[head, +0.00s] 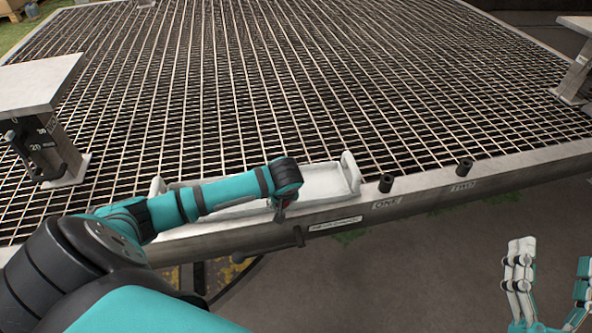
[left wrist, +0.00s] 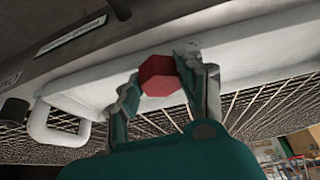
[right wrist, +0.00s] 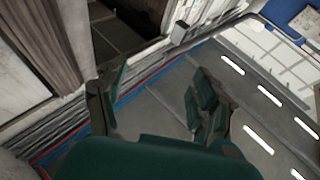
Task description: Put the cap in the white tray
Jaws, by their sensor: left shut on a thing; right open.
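The red cap (left wrist: 159,76) looks six-sided in the left wrist view. My left gripper (left wrist: 163,72) is shut on it, one finger on each side. In the head view my left gripper (head: 281,207) is small and partly hidden by its own wrist, at the front side of the white tray (head: 328,182). The tray lies along the front edge of the grating and has raised end handles. It also shows behind the cap in the left wrist view (left wrist: 88,92). I cannot tell whether the cap touches the tray. My right gripper (head: 550,275) is open and empty at the lower right.
Two short black posts (head: 386,183) stand on the front rail (head: 425,186), right of the tray, by labels ONE and TWO. A grey stand (head: 45,110) is at the left, another (head: 578,60) at the far right. The grating (head: 300,70) behind the tray is mostly clear.

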